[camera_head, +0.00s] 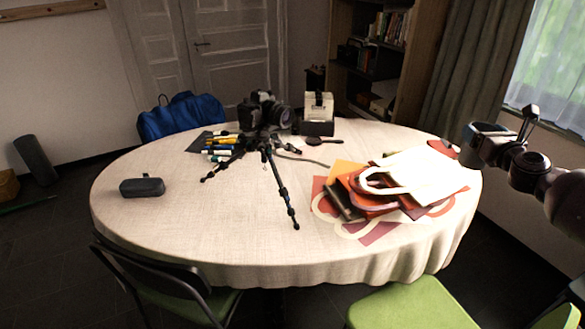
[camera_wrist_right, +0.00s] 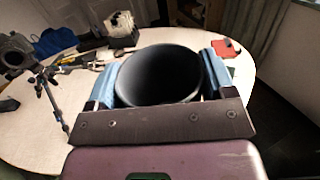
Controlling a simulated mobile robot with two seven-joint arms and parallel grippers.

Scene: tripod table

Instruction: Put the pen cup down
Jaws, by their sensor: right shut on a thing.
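The pen cup (camera_wrist_right: 160,75) is a dark, round, hollow cup. In the right wrist view its open mouth faces the camera and it looks empty inside. My right gripper (camera_wrist_right: 160,80) is shut on it, with a blue-padded finger on each side. In the head view my right gripper (camera_head: 485,133) is at the right, by the table's right edge; the cup is hard to make out there. The round table (camera_head: 200,230) has a pale cloth. How far the cup is above it I cannot tell. My left gripper is not in view.
A camera on a small tripod (camera_head: 268,150) stands mid-table, with several pens and markers (camera_head: 217,150) behind its left leg. Flat bags (camera_head: 410,175) cover the right side. A dark case (camera_head: 142,187) lies at left. The front left of the cloth is clear.

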